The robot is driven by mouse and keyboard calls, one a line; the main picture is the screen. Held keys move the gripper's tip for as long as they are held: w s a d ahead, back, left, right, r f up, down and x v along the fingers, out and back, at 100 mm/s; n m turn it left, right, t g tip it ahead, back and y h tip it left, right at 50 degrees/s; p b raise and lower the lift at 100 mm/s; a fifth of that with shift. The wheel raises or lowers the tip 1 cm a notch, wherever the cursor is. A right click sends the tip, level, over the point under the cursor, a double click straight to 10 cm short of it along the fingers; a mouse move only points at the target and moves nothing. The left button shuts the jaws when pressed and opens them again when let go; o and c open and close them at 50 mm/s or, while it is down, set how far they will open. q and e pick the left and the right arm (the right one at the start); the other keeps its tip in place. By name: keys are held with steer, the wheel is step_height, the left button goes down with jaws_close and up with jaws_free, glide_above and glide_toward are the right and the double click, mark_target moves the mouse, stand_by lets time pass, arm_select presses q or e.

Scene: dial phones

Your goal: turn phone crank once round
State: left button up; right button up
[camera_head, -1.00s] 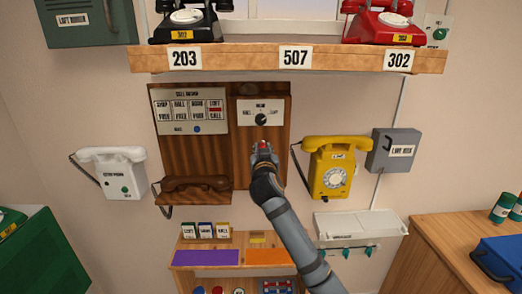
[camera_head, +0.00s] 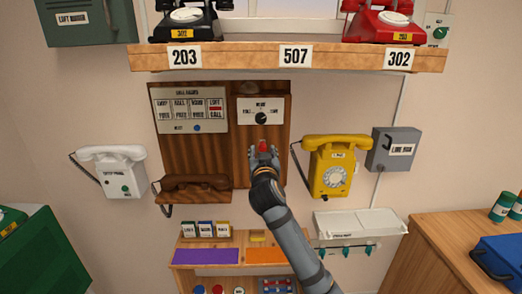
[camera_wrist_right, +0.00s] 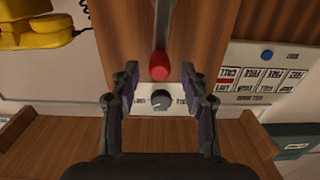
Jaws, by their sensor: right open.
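The crank shows as a red knob (camera_wrist_right: 159,73) on a grey metal arm in the right wrist view, in front of a wooden box (camera_wrist_right: 205,35). In the head view the red knob (camera_head: 263,147) shows just above my right gripper (camera_head: 265,157), on the wooden panel below the black selector dial (camera_head: 261,118). In the wrist view my right gripper (camera_wrist_right: 160,92) is open, its two fingers apart on either side of the line of the knob. The knob lies near the fingertips, and I see no finger touching it. My left gripper is out of view.
A brown handset (camera_head: 195,182) hangs left of my right gripper; a yellow phone (camera_head: 335,168) hangs close on its right. A wooden shelf (camera_head: 230,58) with phones runs above. A lower rack (camera_head: 215,270) stands below.

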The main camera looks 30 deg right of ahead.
steer(key=shift+v, duration=1.95)
